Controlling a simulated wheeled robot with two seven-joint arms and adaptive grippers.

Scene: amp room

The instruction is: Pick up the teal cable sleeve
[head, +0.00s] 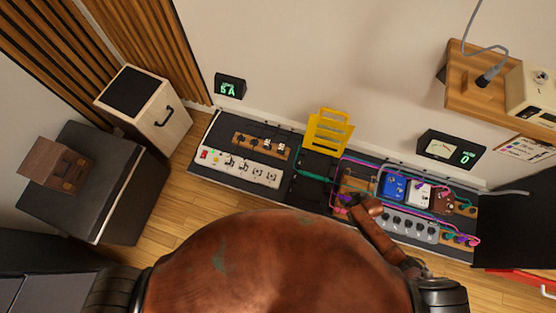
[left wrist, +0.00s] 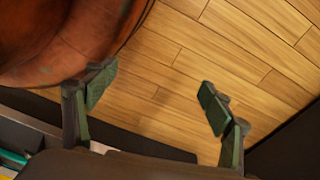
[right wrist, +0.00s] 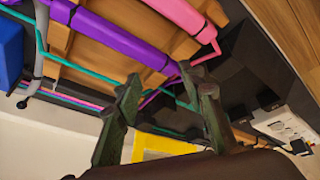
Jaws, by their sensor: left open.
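A thicker teal length (head: 312,177), which looks like the teal cable sleeve, lies on the dark left-middle of the pedalboard, below the yellow rack. A teal strip also shows at the lower left edge of the left wrist view (left wrist: 12,157). My right gripper (head: 350,200) is over the middle of the board, right of the teal length. In the right wrist view its fingers (right wrist: 162,95) are apart and empty, with thin teal cable and a purple sleeve (right wrist: 125,40) beyond them. My left gripper (left wrist: 158,95) is open and empty above the wooden floor; it is hidden in the head view.
A pink sleeve (right wrist: 180,15) lies beside the purple one. The yellow rack (head: 328,133) stands behind the board. Blue and white pedals (head: 394,187) and knobbed units crowd its right half. A wooden shelf (head: 470,88) juts from the wall at right. Amp boxes (head: 100,185) stand at left.

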